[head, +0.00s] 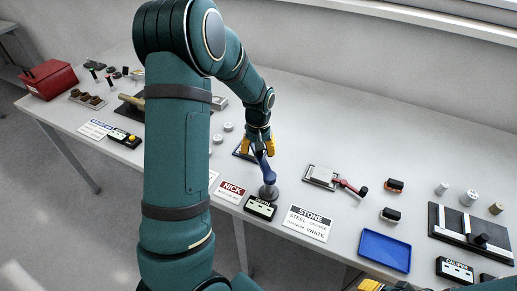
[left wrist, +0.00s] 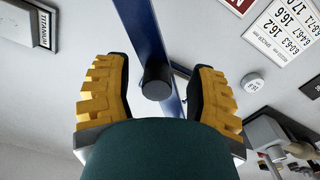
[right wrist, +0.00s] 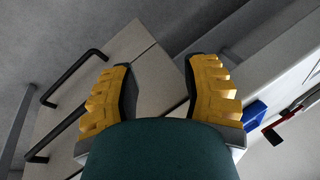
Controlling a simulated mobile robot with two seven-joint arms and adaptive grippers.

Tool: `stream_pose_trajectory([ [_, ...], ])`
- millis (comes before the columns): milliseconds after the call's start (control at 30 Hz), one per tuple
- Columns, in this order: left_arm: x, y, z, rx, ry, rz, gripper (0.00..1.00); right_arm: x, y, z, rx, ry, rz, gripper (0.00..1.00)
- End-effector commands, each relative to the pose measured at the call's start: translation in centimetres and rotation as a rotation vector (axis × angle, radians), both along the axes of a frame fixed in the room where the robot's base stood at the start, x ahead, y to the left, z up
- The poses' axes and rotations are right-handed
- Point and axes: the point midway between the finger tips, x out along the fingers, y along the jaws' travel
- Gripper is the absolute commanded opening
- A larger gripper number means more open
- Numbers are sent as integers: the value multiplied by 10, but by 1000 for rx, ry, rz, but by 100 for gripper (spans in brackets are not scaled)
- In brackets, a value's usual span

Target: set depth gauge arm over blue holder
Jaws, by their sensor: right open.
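In the left wrist view, the blue arm (left wrist: 142,28) runs between the fingers of my left gripper (left wrist: 158,88). Its dark round knob (left wrist: 156,80) sits between the spread fingers, with gaps on both sides. My right gripper (right wrist: 160,85) is open and empty; only a yellow bit (head: 370,286) shows in the head view.
A similar red-handled arm (head: 348,186) lies on a grey plate to the right. A red toolbox (head: 48,80) stands far left. Bare table lies behind the gripper.

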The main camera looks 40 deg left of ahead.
Motion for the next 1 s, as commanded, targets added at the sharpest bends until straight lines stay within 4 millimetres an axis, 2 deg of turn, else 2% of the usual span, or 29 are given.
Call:
stream_pose_trajectory([
  [167, 1, 0, 4, 1, -3, -1, 57, 0, 0, 0, 0, 0, 0, 47],
  [267, 2, 0, 14, 1, -5, -1, 57, 0, 0, 0, 0, 0, 0, 47],
  [700, 1, 0, 97, 0, -4, 0, 57, 0, 0, 0, 0, 0, 0, 47],
  [833, 1, 0, 112, 0, -4, 0, 57, 0, 0, 0, 0, 0, 0, 47],
  [1000, 0, 0, 120, 0, -1, 0, 57, 0, 0, 0, 0, 0, 0, 47],
])
